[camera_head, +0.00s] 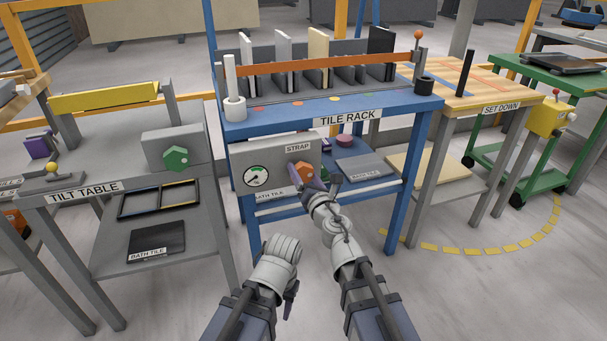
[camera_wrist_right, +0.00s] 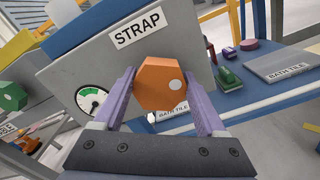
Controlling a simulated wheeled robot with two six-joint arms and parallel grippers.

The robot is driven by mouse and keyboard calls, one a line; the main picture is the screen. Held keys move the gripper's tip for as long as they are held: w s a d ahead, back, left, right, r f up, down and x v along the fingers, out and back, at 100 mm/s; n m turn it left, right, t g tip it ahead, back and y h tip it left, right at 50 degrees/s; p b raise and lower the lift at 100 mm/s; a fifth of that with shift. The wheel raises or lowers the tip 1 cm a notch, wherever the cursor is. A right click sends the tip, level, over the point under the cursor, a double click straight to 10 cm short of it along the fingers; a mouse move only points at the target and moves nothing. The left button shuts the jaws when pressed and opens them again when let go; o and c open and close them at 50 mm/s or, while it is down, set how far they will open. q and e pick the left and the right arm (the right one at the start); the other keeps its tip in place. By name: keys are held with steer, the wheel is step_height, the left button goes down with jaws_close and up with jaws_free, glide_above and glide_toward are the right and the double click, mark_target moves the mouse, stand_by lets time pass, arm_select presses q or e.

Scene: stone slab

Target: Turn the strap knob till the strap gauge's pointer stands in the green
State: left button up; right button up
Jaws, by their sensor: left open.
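The strap knob (camera_head: 303,172) is an orange hexagon with a pale dot, on the grey STRAP panel (camera_head: 275,153) under the tile rack. In the right wrist view the knob (camera_wrist_right: 158,86) sits between the purple fingers of my right gripper (camera_wrist_right: 159,72), which look closed on its two sides. The right gripper (camera_head: 320,180) also shows at the knob in the head view. The strap gauge (camera_head: 255,177) is a round white dial left of the knob, with a green sector along its top; its pointer is too small to read surely. My left gripper (camera_head: 291,290) is open and empty, low in front.
The blue tile rack (camera_head: 400,101) holds several upright tiles under an orange strap (camera_head: 340,62). A green knob (camera_head: 176,158) is on the tilt table at left. A bath tile (camera_head: 364,168) lies on the rack's lower shelf.

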steer(key=c, duration=0.8)
steer(key=shift+c, duration=0.2)
steer(key=shift+m, duration=0.3)
